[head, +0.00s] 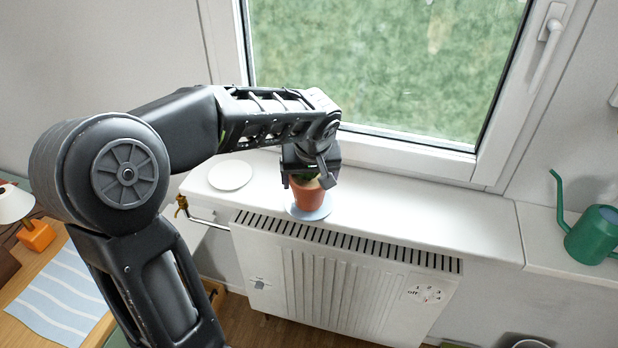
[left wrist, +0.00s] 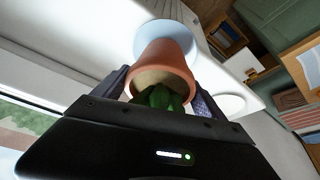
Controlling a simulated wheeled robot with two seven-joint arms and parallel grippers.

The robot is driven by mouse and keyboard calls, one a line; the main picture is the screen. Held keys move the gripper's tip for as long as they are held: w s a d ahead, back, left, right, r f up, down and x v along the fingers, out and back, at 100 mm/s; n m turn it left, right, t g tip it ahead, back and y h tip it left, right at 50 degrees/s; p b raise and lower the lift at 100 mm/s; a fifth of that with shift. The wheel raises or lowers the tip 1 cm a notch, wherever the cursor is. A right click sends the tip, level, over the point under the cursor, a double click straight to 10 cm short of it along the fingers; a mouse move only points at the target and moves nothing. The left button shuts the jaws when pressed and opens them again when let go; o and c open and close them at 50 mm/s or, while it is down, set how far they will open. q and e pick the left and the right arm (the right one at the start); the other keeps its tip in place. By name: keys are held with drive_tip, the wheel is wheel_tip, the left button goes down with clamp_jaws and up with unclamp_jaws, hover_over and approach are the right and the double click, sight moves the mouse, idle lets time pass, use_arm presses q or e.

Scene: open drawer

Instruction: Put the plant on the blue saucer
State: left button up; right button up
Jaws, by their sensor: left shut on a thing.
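The plant in its terracotta pot (head: 308,196) is upright at the window sill, over the blue saucer (head: 310,212). My left gripper (head: 313,178) is shut on the pot from above, hiding most of the green leaves. In the left wrist view the pot (left wrist: 163,62) sits between my two fingers, with green leaves inside it. The pale blue saucer (left wrist: 163,28) shows at the pot's base. I cannot tell whether the pot touches it or is slightly above it. My right gripper is not in view.
A white saucer (head: 230,176) lies on the sill (head: 430,215) to the left. A radiator (head: 340,280) stands below. A green watering can (head: 592,235) is at the far right. The sill right of the plant is clear. The window is behind my arm.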

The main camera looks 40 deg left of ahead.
use_arm(q)
drive_tip(key=o, duration=2)
drive_tip(key=shift+r, duration=0.2)
drive_tip(key=v, duration=1.2)
drive_tip(key=shift+b, duration=0.4)
drive_tip(key=shift+f, duration=0.15)
